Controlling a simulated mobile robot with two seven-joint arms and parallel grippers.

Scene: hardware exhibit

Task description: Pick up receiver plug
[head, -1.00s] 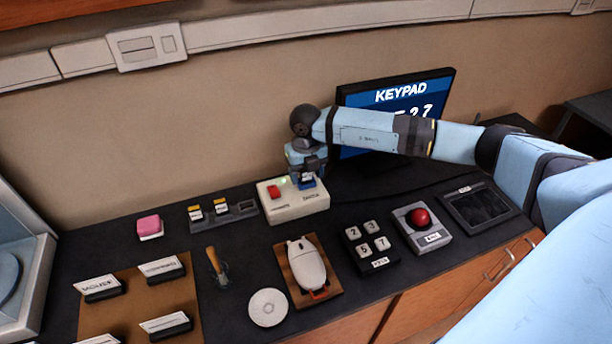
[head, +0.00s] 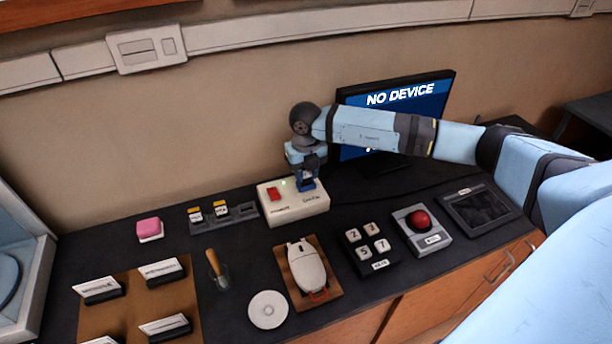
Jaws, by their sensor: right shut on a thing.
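My right gripper (head: 306,186) comes in from the right and points down just above the white switch box (head: 297,209). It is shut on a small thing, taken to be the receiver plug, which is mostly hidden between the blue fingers. The box has a red switch (head: 274,194) and a green light beside it. I cannot tell whether the plug is fully clear of the box top. My left gripper is out of view.
The monitor (head: 425,97) behind my arm reads "NO DEVICE". A rack (head: 236,224) with small plugs is left of the box. A mouse (head: 305,264), number keypad (head: 370,246), red-ball unit (head: 421,231) and dark pad (head: 478,207) line the front.

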